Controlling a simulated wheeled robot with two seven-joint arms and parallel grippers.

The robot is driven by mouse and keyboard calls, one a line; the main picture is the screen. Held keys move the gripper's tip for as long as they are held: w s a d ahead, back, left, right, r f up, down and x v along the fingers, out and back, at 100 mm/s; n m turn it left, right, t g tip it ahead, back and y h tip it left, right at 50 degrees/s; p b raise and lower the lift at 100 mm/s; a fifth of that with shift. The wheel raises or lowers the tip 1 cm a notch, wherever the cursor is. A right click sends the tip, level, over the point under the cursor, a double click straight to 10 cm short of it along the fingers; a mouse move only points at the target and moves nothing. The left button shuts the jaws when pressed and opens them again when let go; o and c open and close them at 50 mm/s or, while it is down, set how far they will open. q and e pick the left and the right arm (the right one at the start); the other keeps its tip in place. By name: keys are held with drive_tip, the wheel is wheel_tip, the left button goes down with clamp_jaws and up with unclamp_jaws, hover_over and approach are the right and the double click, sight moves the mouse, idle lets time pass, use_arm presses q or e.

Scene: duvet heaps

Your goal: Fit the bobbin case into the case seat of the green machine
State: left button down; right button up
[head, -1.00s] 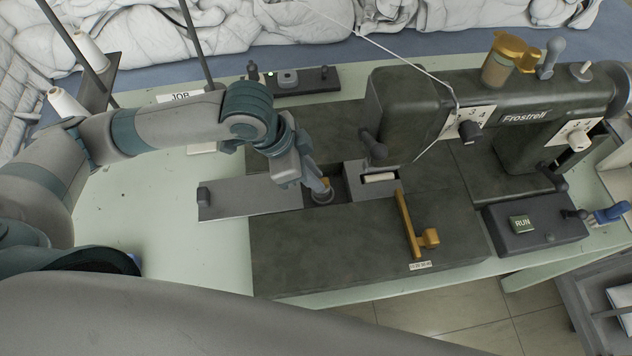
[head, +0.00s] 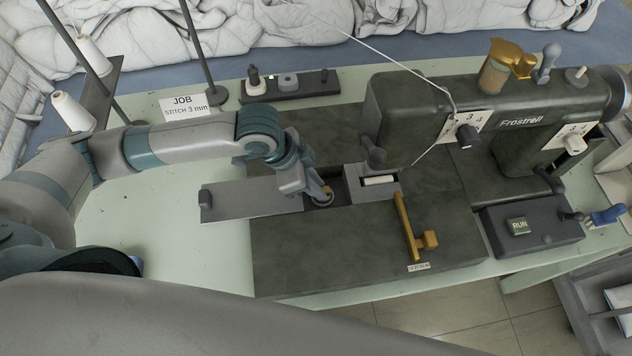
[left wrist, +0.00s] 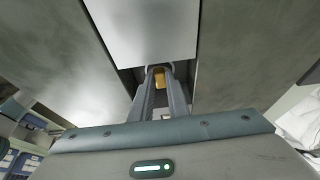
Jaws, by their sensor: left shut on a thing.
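The green machine (head: 400,110) stands on the pale green table, with its dark bed spread in front of it. A dark square opening in the bed (head: 338,189), where the case seat appears to be, lies between a grey slide plate (head: 245,197) and a block with a white roller. My left gripper (head: 321,195) points down at this opening and is shut on the small round bobbin case (head: 322,203), grey with an orange part. The orange part also shows between the fingers in the left wrist view (left wrist: 159,77). Whether the case touches the seat is hidden. My right gripper is out of view.
A RUN box (head: 530,230) sits at the right. A JOB card (head: 187,106) reads STITCH 3 mm.

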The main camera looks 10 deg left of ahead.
use_arm(q)
drive_tip(key=shift+f, duration=0.1)
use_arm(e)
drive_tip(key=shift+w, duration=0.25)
use_arm(q)
drive_tip(key=c, duration=1.7)
unclamp_jaws()
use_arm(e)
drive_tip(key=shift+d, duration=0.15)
